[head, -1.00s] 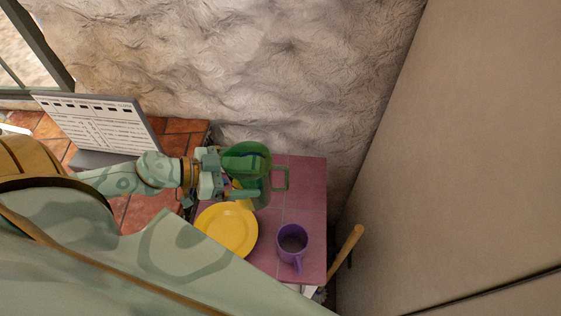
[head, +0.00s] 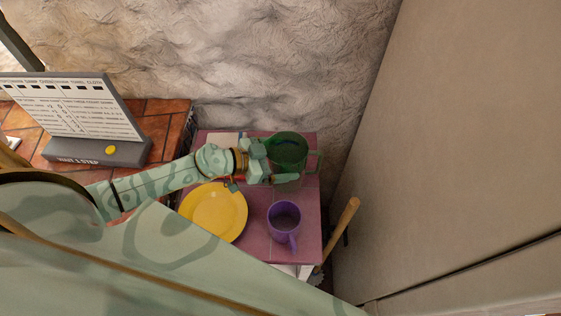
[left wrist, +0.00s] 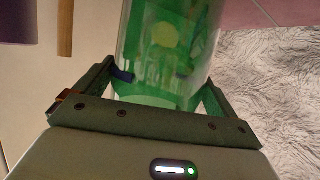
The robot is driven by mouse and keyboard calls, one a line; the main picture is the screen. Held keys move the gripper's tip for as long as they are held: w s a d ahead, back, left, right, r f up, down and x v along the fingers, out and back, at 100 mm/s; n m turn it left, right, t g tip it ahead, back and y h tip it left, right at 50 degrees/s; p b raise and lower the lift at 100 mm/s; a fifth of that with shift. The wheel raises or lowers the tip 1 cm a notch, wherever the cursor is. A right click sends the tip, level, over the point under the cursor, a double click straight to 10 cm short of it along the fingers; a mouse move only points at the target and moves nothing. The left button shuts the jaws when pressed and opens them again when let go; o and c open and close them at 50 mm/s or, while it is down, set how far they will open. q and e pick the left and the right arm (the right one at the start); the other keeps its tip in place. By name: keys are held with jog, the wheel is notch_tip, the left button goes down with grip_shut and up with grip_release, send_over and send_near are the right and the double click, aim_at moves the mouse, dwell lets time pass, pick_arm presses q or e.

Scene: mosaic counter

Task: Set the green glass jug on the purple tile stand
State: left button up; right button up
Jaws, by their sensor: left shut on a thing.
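The green glass jug (head: 288,150) is over the back right part of the purple tile stand (head: 257,236) in the head view, its handle to the right. My left gripper (head: 272,165) is shut on the jug from its left side. In the left wrist view the jug (left wrist: 165,50) stands between the two fingers, with the fingers at its sides. I cannot tell whether the jug's base touches the tiles. My right gripper is not in view.
A yellow plate (head: 214,211) and a purple mug (head: 284,220) stand on the tile stand in front of the jug. A sign board (head: 70,108) stands on the orange tile counter (head: 165,122) at left. A rough wall rises behind, and a wooden handle (head: 340,228) is at right.

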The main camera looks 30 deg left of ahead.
pick_arm(q)
jog(key=shift+f, duration=0.1)
jog(key=o, duration=1.3)
jog(key=shift+f, duration=0.1)
jog(key=v, duration=1.2)
jog(key=shift+p, duration=0.45)
